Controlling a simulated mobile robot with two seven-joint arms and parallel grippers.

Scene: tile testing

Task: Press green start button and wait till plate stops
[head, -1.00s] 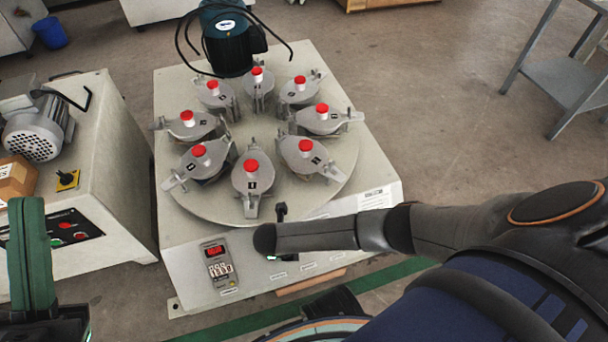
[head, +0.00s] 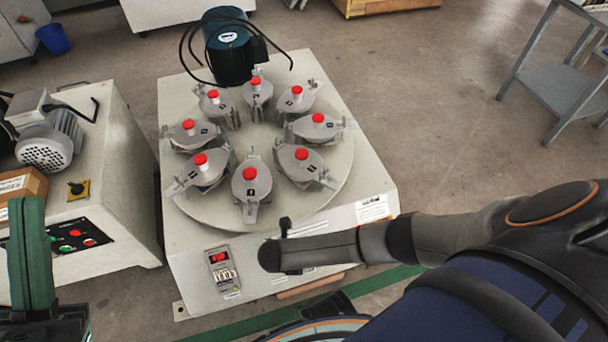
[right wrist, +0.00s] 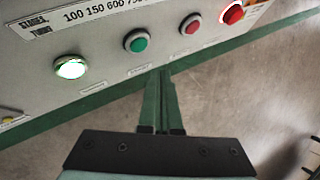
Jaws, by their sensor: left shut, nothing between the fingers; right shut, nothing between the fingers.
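The machine's round plate (head: 338,185) carries several grey clamped holders (head: 250,190) with red knobs. In the right wrist view, a dull green button (right wrist: 137,42) sits on the machine's front panel, between a lit whitish button (right wrist: 70,68) and a red button (right wrist: 191,24). My right gripper (right wrist: 160,72) is shut and empty, its fingertips appearing just below and right of the green button, apart from it in the picture. In the head view the right arm hides the gripper and the buttons. My left gripper (head: 32,205) is shut and empty at the lower left.
A larger red knob (right wrist: 232,14) sits right of the red button. A display with keypad (head: 222,268) is on the machine's front. A second machine (head: 120,170) with a motor stands at left. A metal table (head: 555,85) stands at the far right; floor between is clear.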

